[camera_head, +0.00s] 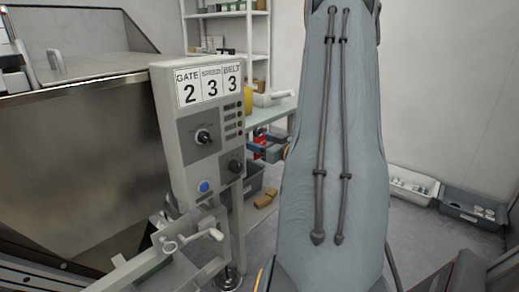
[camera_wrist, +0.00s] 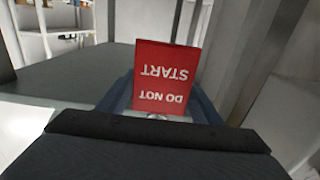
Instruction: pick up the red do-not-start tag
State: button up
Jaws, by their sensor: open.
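The red do-not-start tag (camera_wrist: 168,72) stands in the middle of the wrist view, its white lettering upside down. My gripper (camera_wrist: 160,104) is open, with a dark blue finger showing on either side of the tag's lower part. The tag's lower edge meets a small pale piece that is mostly hidden behind the dark body of my gripper. I cannot tell whether the fingers touch the tag. In the head view a small patch of red (camera_head: 258,146) shows beside my arm, which hides much of that area.
A control panel (camera_head: 199,120) with number cards, knobs and a blue button stands left of my arm. A metal hopper (camera_head: 80,160) is farther left. A shelf rack (camera_head: 228,16) and a green-topped table (camera_head: 270,112) are behind.

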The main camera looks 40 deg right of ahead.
jog(key=shift+w, duration=0.1)
jog(key=c, duration=0.8)
jog(key=s+d+r+p, duration=0.1)
jog(key=s+p, duration=0.3)
jog(key=s, duration=1.4)
jog(key=shift+d+r, duration=0.2)
jog(key=shift+r, duration=0.1)
